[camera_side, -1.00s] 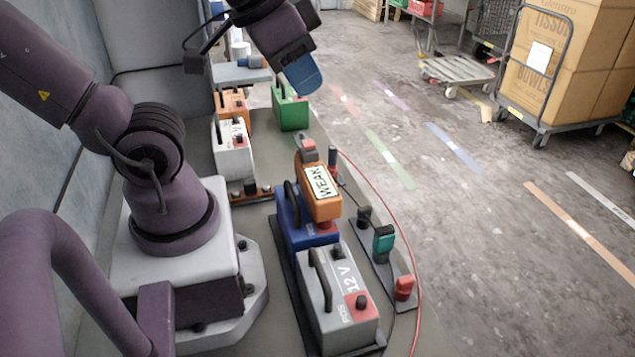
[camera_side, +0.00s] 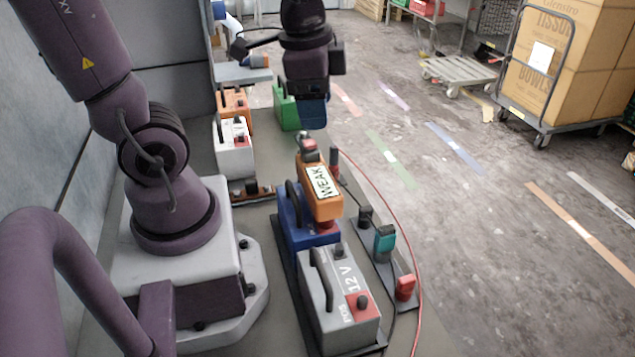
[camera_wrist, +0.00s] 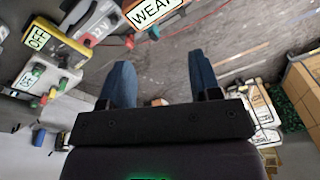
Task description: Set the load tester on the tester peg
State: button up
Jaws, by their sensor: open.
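The load tester, an orange box with a "WEAK" label (camera_side: 321,184), sits on or against the blue battery (camera_side: 292,222) in the side view. Its orange edge and label also show at the top of the wrist view (camera_wrist: 152,11). My gripper (camera_side: 313,122) hangs with its blue fingers pointing down, just behind and above the tester in the side view. In the wrist view its two fingers (camera_wrist: 160,68) are apart with nothing between them. A dark upright post (camera_side: 334,161) stands beside the tester; I cannot tell whether it is the tester peg.
A grey 12 V battery (camera_side: 340,295) stands in front of the blue one. A plate to the right holds black, teal (camera_side: 384,243) and red (camera_side: 405,288) pieces. A red cable (camera_side: 389,208) curves past. White (camera_side: 233,150), orange (camera_side: 235,101) and green (camera_side: 286,107) boxes stand behind.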

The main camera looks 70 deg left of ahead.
aim_at(318, 172)
jog(key=f+m, duration=0.3)
jog(key=m, duration=0.1)
jog(key=a+f+m+g, duration=0.1)
jog(key=f+m, duration=0.3)
jog(key=m, duration=0.1)
jog(key=w+a+f+m, duration=0.1)
jog(key=f+m, duration=0.2)
jog(key=m, duration=0.1)
jog(key=shift+f+m+g, duration=0.15)
jog(key=shift+m+g, duration=0.15)
jog(key=shift+a+f, duration=0.1)
jog(key=shift+f, duration=2.5)
grip_shut()
notch_tip(318, 172, up, 14)
jog(key=shift+r, duration=0.1)
